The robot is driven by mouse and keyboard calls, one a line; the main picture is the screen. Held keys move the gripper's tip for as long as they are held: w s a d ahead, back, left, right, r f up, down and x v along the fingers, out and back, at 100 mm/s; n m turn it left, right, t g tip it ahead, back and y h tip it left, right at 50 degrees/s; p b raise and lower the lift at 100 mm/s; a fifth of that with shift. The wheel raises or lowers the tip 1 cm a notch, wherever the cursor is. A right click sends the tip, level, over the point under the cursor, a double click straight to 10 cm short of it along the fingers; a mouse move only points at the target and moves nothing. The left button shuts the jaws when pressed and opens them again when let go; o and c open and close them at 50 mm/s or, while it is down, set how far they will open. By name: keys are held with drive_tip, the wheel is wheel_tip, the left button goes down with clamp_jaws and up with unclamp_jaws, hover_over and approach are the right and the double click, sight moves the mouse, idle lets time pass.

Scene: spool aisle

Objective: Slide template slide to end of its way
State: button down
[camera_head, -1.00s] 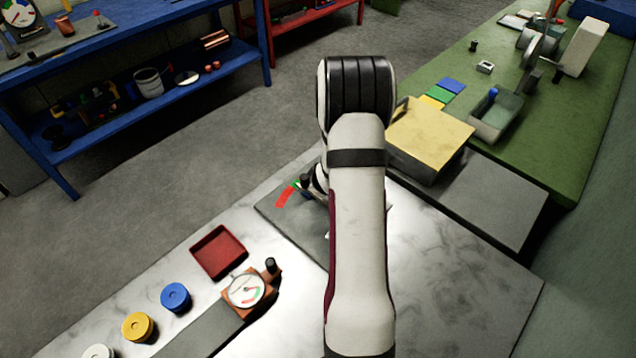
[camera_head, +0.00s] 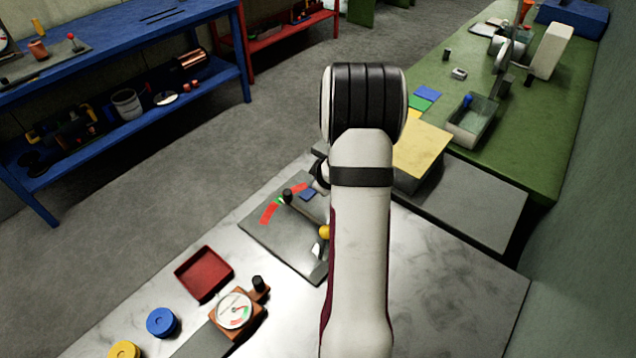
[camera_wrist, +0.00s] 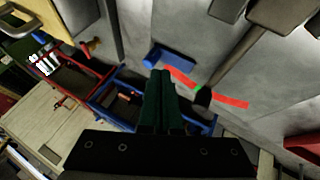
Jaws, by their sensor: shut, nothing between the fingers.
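No part is plainly marked as the template slide, so I cannot tell which it is. A grey plate (camera_head: 283,245) with a red and green arc scale, a dark-knobbed lever (camera_head: 288,196), a small blue block (camera_head: 308,194) and a yellow knob (camera_head: 325,232) lies partly behind my arm. In the wrist view my gripper (camera_wrist: 163,76) is shut and empty. The blue block (camera_wrist: 168,57) appears just above the fingertips, and the lever's dark knob (camera_wrist: 203,97) just right of them. Contact cannot be told. The arm hides my gripper in the head view.
Left of the plate are a red tray (camera_head: 204,272), a dial gauge (camera_head: 235,309) on a brown base with a dark knob, and blue (camera_head: 162,322) and yellow (camera_head: 124,351) spools. A yellow block (camera_head: 421,148) stands behind my arm. The bright tabletop (camera_head: 455,275) at right is clear.

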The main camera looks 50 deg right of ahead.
drive_tip(key=v, duration=0.5)
drive_tip(key=shift+s+a, duration=0.1)
drive_tip(key=shift+a, duration=0.05)
drive_tip(key=s+a+r+m+g, duration=0.15)
drive_tip(key=a+r, duration=0.25)
drive_tip(key=a, duration=0.4)
drive_tip(key=s+a+r+m+g, duration=0.1)
drive_tip(key=a+r+m+g, duration=0.15)
drive_tip(key=a+r, duration=0.35)
drive_tip(key=s+a+m+y, duration=0.1)
drive_tip(key=s+a+y, duration=0.1)
drive_tip(key=s+a, duration=0.3)
drive_tip(key=s+a+m+g+y, duration=0.1)
drive_tip(key=s+a, duration=0.4)
drive_tip(key=a, duration=0.5)
drive_tip(key=s+a+r+m+g+y, duration=0.1)
drive_tip(key=s+a+y, duration=0.2)
drive_tip(key=s+a, duration=0.2)
drive_tip(key=a, duration=0.3)
drive_tip(key=shift+a, duration=0.3)
drive_tip(key=shift+w, duration=0.15)
